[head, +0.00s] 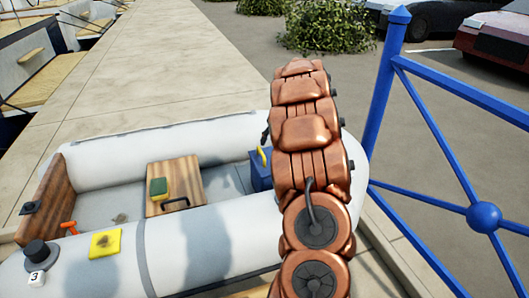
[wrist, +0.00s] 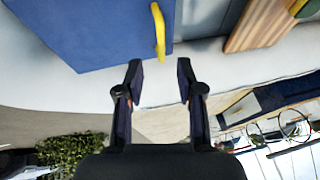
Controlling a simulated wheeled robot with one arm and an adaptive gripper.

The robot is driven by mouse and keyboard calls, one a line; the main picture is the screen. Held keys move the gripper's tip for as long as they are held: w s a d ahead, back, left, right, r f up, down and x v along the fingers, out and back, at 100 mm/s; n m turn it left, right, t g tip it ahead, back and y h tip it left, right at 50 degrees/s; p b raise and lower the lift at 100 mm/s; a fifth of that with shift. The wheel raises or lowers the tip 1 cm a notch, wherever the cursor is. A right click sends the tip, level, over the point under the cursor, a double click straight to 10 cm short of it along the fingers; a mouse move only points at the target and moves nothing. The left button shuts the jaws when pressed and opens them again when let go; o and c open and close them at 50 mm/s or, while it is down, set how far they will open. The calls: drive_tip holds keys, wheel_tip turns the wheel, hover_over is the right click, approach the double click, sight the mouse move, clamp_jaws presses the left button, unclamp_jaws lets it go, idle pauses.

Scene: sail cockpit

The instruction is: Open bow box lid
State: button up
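The blue bow box (head: 261,179) sits in the bow end of the grey inflatable dinghy, mostly hidden behind my copper arm in the head view. Its yellow handle (head: 262,156) shows just left of the arm. In the wrist view the blue box (wrist: 95,30) fills the upper left, with the yellow handle (wrist: 159,32) at its edge. My gripper (wrist: 160,75) is open and empty, its two black fingers spread apart just short of the handle. I see no contact with the handle. Whether the lid is raised at all cannot be told.
The dinghy's white tube (head: 205,240) runs along the front. A wooden seat (head: 187,172) holds a green-yellow sponge (head: 159,189). A blue railing (head: 383,90) stands close right of my arm; pavement lies behind.

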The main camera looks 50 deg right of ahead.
drive_tip(key=shift+p+x, duration=0.3)
drive_tip(key=shift+x, duration=3.3)
clamp_jaws()
